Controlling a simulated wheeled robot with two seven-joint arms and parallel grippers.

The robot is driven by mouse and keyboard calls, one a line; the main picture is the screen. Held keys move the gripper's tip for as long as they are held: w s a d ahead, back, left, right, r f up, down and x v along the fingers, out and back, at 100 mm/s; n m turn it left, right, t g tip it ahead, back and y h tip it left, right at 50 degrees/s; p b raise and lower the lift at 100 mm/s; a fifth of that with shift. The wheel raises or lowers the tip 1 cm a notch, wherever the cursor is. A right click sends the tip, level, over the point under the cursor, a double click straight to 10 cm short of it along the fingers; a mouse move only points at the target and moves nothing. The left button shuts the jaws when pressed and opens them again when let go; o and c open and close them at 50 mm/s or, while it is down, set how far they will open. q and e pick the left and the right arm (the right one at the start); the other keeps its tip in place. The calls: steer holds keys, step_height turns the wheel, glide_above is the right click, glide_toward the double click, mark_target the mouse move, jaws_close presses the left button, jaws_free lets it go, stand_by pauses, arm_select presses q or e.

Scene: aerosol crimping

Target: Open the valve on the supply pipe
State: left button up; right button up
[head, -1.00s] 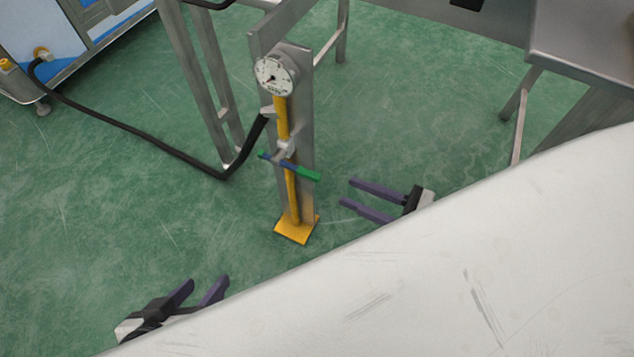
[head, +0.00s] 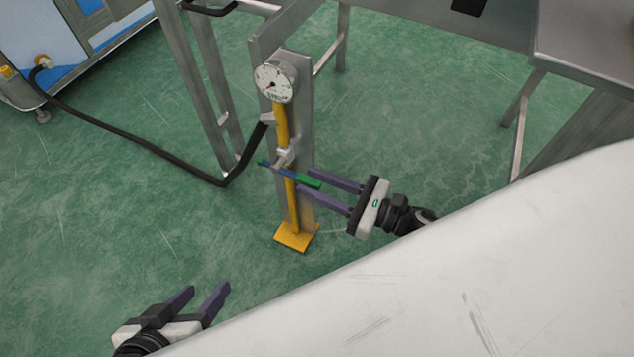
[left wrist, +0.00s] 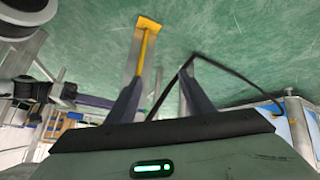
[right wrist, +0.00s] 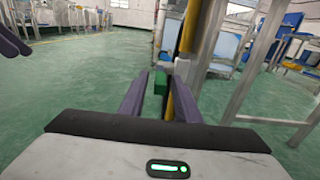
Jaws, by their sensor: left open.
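The supply pipe (head: 281,125) is yellow and runs up a grey metal post. In the right wrist view, the green end (right wrist: 160,83) shows between the two fingers, with a gap on at least one side. Contact is not clear. My left gripper (head: 208,287) is open and empty, low at the front left, away from the pipe.
A black hose (head: 140,140) runs from a blue and white machine (head: 45,30) to the pipe. Metal frame legs (head: 205,80) stand behind the post, and a steel table (head: 585,45) is at the right.

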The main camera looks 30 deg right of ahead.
jaws_close()
steer(key=shift+r+p, duration=0.4)
steer(key=shift+p, duration=0.25)
steer(key=r+g+h+p, duration=0.1)
steer(key=p, duration=0.3)
steer(key=r+g+p, duration=0.1)
steer(key=r+p, duration=0.1)
steer(key=p, duration=0.3)
steer(key=shift+w+a+g+h, duration=0.2)
steer(key=shift+g+h, duration=0.1)
steer(key=shift+h, duration=0.1)
steer(key=r+g+h+p, duration=0.1)
steer(key=p, duration=0.3)
steer(key=shift+w+a+p, duration=0.15)
steer(key=shift+p, duration=0.2)
steer(key=shift+w+a+r+g+p, duration=0.1)
steer(key=shift+r+g+p, duration=0.15)
steer(key=shift+p, duration=0.8)
steer(key=shift+f+h+p, duration=0.15)
steer(key=shift+h+p, duration=0.15)
steer(key=shift+p, duration=0.1)
arm_select(q)
steer(key=s+a+r+n+t+y, duration=0.1)
steer(key=s+a+r+t+y, duration=0.1)
steer(key=a+r, duration=0.3)
step_height(320, 180, up, 4)
steer(key=shift+r, duration=0.15)
arm_select(e)
steer(key=shift+f, duration=0.1)
